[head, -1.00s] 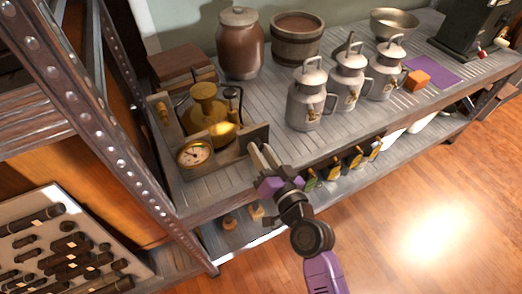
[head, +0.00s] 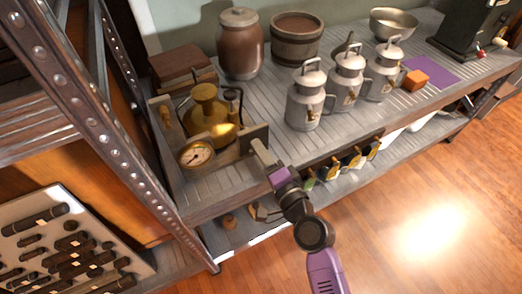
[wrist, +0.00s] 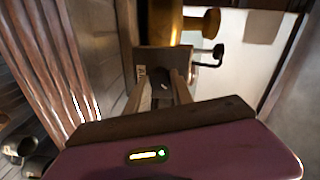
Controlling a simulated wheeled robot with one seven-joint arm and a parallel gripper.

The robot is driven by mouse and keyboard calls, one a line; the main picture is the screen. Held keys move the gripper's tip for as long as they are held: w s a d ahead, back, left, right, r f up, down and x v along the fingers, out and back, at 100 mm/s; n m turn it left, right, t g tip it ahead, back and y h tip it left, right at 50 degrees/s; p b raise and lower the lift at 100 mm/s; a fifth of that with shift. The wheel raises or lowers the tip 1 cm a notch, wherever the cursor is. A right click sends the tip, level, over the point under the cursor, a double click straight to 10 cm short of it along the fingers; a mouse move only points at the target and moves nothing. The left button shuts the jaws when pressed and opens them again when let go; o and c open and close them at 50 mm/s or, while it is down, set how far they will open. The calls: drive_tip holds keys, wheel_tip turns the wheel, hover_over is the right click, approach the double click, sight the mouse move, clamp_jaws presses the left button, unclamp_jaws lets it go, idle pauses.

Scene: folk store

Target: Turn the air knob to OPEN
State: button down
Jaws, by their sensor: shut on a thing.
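The brass apparatus (head: 210,120) stands at the left end of the shelf, with a round dial gauge (head: 196,155) at its front. A small upright plate (head: 254,138) stands at its right end; the plate also shows in the wrist view (wrist: 165,58). My gripper (head: 260,150) is at this plate, its fingers pointing toward it. In the wrist view my gripper (wrist: 160,92) has its fingers shut on a small dark knob (wrist: 161,86) in front of the plate. A label lies beside the knob, too small to read. The knob is hidden in the head view.
Several milk cans (head: 305,97) stand right of my gripper on the shelf. A brown jar (head: 240,45) and a wooden tub (head: 295,38) are behind. A metal rack post (head: 100,130) rises at the left. Open floor (head: 420,220) lies in front.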

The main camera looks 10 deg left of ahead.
drive_tip(key=shift+d+m, duration=0.1)
drive_tip(key=shift+m, duration=0.3)
drive_tip(key=c, duration=1.1)
unclamp_jaws()
drive_tip(key=v, duration=0.7)
drive_tip(key=shift+s+d+b, duration=0.2)
drive_tip(key=shift+s+b, duration=0.15)
